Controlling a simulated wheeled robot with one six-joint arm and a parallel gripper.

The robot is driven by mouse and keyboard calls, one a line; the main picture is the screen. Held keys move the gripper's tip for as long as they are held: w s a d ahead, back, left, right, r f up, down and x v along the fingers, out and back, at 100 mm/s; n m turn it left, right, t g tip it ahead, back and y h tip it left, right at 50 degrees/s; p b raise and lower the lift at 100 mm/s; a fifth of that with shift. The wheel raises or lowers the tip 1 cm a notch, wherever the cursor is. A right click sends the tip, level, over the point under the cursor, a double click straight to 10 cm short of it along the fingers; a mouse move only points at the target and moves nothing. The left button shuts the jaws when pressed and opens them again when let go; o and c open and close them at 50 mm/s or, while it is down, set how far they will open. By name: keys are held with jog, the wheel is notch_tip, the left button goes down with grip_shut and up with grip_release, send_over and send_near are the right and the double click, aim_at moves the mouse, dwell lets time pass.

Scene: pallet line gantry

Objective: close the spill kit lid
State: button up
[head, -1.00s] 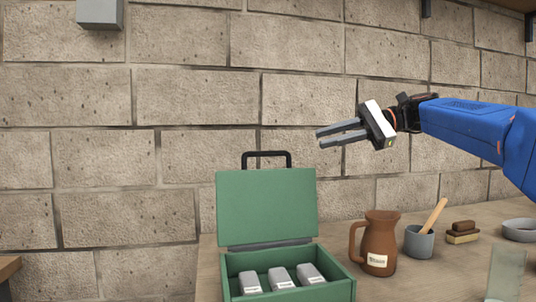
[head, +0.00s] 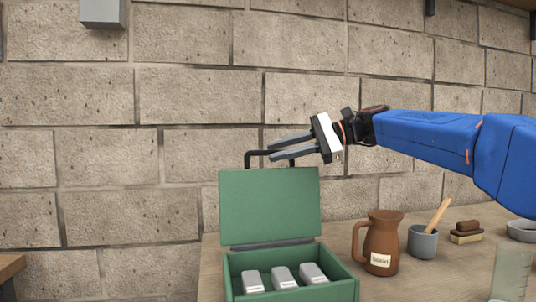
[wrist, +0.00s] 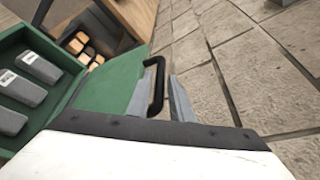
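The green spill kit (head: 290,291) sits on the table with its lid (head: 270,206) standing open and upright at the back. A black handle (head: 254,159) rises from the lid's top edge. Several grey packs (head: 284,276) lie in the box. My gripper (head: 270,148) is in front of the wall, at the height of the handle, and overlaps it in the head view. In the wrist view my gripper's fingers (wrist: 165,103) are apart, and the handle (wrist: 155,84) shows close by, beside the lid (wrist: 112,88).
A brown jug (head: 382,243) stands right of the kit. Beyond it are a grey cup (head: 422,243) with a wooden stick, a brush (head: 466,233), a grey bowl (head: 523,230) and a clear glass (head: 511,272). A stone wall (head: 180,100) stands behind.

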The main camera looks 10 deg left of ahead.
aim_at(268, 153)
jog(key=shift+x, duration=1.75)
jog(key=shift+c, duration=0.7)
grip_shut()
